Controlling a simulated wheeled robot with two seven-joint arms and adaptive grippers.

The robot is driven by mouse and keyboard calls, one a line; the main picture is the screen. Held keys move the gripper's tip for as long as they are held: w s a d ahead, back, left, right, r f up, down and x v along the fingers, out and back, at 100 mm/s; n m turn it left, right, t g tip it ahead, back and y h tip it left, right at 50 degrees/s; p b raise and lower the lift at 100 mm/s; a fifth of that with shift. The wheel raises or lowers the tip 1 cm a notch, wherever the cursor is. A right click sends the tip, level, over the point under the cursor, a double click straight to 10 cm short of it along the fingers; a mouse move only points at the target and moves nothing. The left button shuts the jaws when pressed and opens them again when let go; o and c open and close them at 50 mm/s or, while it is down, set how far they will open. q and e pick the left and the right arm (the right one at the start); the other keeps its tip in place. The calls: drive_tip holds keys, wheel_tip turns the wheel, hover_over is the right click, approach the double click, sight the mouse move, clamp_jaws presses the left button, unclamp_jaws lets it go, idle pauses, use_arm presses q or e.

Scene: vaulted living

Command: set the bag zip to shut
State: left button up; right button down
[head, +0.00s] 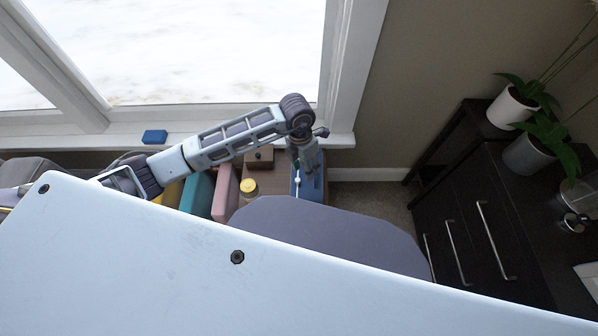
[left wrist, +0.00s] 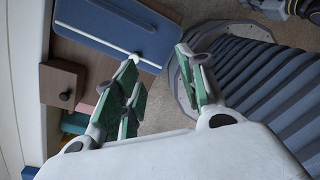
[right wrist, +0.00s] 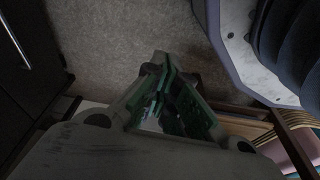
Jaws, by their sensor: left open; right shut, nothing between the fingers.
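The bag appears to be the blue flat-faced item (head: 312,186) at the right end of the wooden surface in the head view. It shows larger in the left wrist view (left wrist: 110,28), with a dark line along its face. A small white pull (left wrist: 134,57) sits near its edge; it also shows in the head view (head: 297,179). My left gripper (left wrist: 163,72) is open, with its fingertips close to the bag's edge and the pull near one finger. Whether they touch is unclear. My right gripper (right wrist: 158,68) is shut and empty above carpet, away from the bag.
A small wooden box with a knob (head: 259,158) and a yellow-lidded jar (head: 249,187) stand left of the bag. Pink (head: 225,192) and teal (head: 198,193) items stand further left. A blue block (head: 155,136) lies on the windowsill. A black drawer unit (head: 480,220) stands right.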

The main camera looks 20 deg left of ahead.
sight(298, 180)
use_arm(q)
drive_tip(key=a, duration=0.1)
drive_tip(key=w+a+y, duration=0.1)
drive_tip(key=w+a+r, duration=0.1)
drive_tip(key=shift+a+y, duration=0.15)
drive_tip(key=shift+y, duration=0.15)
use_arm(e)
drive_tip(key=shift+w+d, duration=0.1)
drive_tip(key=shift+d, duration=0.1)
use_arm(q)
drive_tip(key=shift+f, duration=0.1)
wheel_tip(298, 180, down, 12)
drive_tip(key=shift+s+f+b, duration=0.1)
drive_tip(key=shift+b, duration=0.8)
drive_tip(key=shift+f, duration=0.75)
use_arm(e)
wheel_tip(298, 180, up, 6)
drive_tip(key=w+a, duration=0.1)
drive_tip(key=a, duration=0.1)
drive_tip(key=shift+w+r+g, duration=0.25)
drive_tip(key=shift+g, duration=0.05)
drive_tip(key=shift+a, duration=0.1)
